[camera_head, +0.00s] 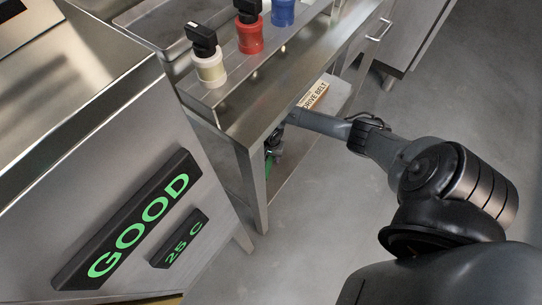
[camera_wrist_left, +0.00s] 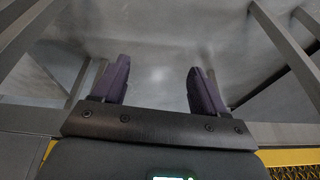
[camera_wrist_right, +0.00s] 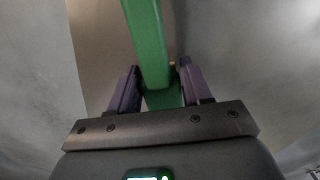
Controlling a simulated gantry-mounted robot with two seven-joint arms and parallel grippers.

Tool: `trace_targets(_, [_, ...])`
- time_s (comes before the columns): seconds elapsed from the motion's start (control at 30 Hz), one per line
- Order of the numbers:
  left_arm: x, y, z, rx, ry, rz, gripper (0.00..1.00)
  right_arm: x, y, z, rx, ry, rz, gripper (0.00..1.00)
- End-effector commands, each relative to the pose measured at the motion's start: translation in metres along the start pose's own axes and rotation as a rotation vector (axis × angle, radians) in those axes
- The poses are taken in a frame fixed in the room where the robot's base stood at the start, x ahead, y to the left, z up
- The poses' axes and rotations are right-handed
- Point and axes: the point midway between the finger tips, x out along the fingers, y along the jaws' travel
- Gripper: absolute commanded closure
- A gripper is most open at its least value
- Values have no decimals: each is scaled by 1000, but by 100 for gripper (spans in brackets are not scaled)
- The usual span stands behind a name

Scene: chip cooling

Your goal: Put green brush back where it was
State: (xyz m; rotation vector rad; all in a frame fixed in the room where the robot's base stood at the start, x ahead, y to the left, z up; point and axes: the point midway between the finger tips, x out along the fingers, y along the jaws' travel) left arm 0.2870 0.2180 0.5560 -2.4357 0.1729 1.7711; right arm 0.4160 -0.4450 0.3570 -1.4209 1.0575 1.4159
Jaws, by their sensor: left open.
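The green brush (camera_wrist_right: 149,45) runs between the two fingers of my right gripper (camera_wrist_right: 160,90) in the right wrist view; both fingers are close against its sides. In the head view my right arm reaches under the steel table, and my right gripper (camera_head: 275,145) is partly hidden by the table edge and leg. Only a small bit of the green brush (camera_head: 268,161) shows below it there. The brush's far end is not clear. My left gripper (camera_wrist_left: 160,85) is open and empty in the left wrist view and is out of the head view.
A white, a red (camera_head: 250,35) and a blue bottle with black tops stand on the table's upper ledge. A box labelled drive belt (camera_head: 316,95) lies on the lower shelf. A steel machine with a GOOD sign (camera_head: 130,225) stands at left. The floor at right is clear.

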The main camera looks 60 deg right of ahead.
Motion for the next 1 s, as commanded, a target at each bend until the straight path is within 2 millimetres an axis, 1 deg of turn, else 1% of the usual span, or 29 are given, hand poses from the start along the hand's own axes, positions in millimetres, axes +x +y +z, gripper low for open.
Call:
trace_targets(0.03, [0, 0, 0, 0, 0, 0, 28, 0, 0, 0, 0, 0, 0, 43])
trace_targets(0.13, [0, 0, 0, 0, 0, 0, 28, 0, 0, 0, 0, 0, 0, 28])
trace_targets(0.43, [0, 0, 0, 0, 0, 0, 28, -1, 0, 0, 0, 0, 0, 28])
trace_targets(0.57, [1, 0, 0, 0, 0, 0, 28, -4, 0, 0, -1, 0, -1, 28])
trace_targets(0.77, [-15, -1, -5, 0, -1, 0, 28, -21, 0, 0, -1, -1, 0, 28])
trace_targets(0.87, [-26, -1, -8, 0, 0, 0, 28, -34, 0, 0, -1, -1, 0, 28])
trace_targets(1.0, [-44, -2, -14, 0, 0, 0, 28, -56, 0, 0, 0, 0, -1, 28])
